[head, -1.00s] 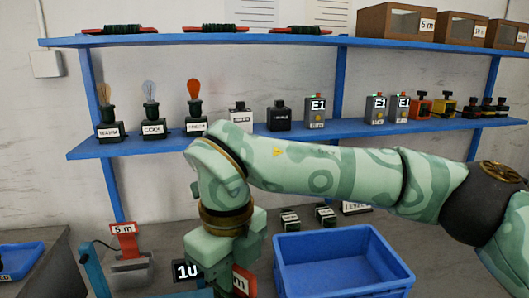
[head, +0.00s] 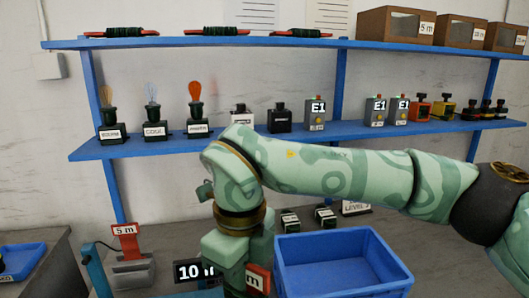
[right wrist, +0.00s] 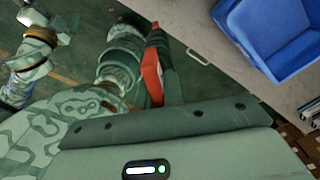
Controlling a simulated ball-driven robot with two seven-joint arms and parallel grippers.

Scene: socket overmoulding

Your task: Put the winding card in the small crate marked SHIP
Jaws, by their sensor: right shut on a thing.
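My right gripper (head: 238,288) points down in the head view, just left of a blue crate, with its fingertips cut off by the lower edge. It is shut on the winding card (head: 258,280), a red piece with a white label ending in "m", mostly hidden by the gripper. The card's red side also shows in the right wrist view (right wrist: 152,76). The blue crate (head: 345,277) is open, and what I see of its inside is empty. It also shows in the right wrist view (right wrist: 268,40). No SHIP marking is readable on it. My left gripper is not visible.
A 5 m stand (head: 130,265) and a black "10 m" sign (head: 188,271) are left of the gripper. Another blue tray (head: 20,262) is at far left. Small dark blocks (head: 290,221) stand behind the crate. Blue shelves (head: 380,130) with lamps and boxes run behind.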

